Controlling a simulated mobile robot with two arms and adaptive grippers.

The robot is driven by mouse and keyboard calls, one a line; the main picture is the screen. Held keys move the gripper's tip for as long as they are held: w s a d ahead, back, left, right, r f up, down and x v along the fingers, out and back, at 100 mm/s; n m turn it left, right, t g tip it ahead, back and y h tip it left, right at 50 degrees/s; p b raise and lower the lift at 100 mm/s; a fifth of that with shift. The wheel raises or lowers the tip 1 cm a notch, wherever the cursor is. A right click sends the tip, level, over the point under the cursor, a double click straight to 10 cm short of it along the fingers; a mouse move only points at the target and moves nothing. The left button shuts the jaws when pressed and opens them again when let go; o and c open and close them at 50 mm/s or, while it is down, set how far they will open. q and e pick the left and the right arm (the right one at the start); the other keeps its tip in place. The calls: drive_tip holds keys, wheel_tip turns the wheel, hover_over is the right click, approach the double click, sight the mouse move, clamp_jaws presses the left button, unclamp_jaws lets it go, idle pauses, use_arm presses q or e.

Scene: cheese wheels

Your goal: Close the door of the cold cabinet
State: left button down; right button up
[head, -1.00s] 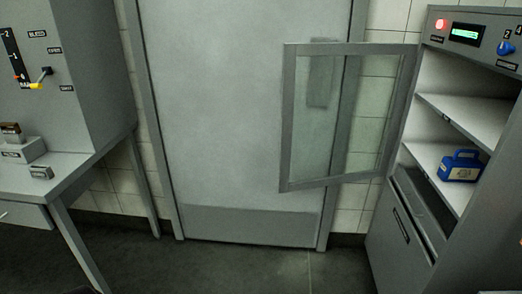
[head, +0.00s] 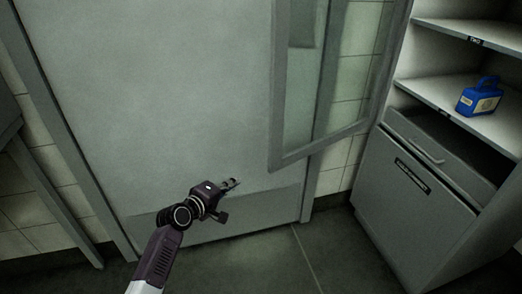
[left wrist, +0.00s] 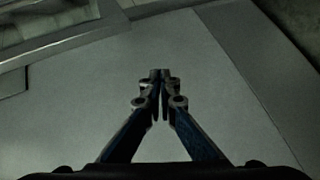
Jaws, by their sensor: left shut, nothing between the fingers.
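The cold cabinet (head: 420,185) stands at the right in the head view. Its glass door (head: 276,130) with a grey frame hangs wide open to the left of the shelves. My left gripper (head: 233,184) is below and left of the glass door's lower corner, apart from it in the picture. It is shut and empty, and its fingertips (left wrist: 161,75) meet in the left wrist view. A framed edge, perhaps of the glass door, crosses the upper left of that view. My right gripper is not in view.
A blue jug (head: 478,100) stands on a cabinet shelf (head: 440,92). A drawer (head: 425,150) below the shelves sits slightly out. A large grey room door (head: 150,110) fills the wall behind my left gripper. The floor (head: 290,265) in front is clear.

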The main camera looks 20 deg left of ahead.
use_arm(q)
wheel_tip(320, 180, up, 16)
drive_tip(key=w+f+n+t+h+b, duration=0.1)
drive_tip(key=t+h+b, duration=0.1)
drive_tip(key=t+b, duration=0.1)
drive_tip(key=w+d, duration=0.7)
drive_tip(key=shift+r, duration=0.45)
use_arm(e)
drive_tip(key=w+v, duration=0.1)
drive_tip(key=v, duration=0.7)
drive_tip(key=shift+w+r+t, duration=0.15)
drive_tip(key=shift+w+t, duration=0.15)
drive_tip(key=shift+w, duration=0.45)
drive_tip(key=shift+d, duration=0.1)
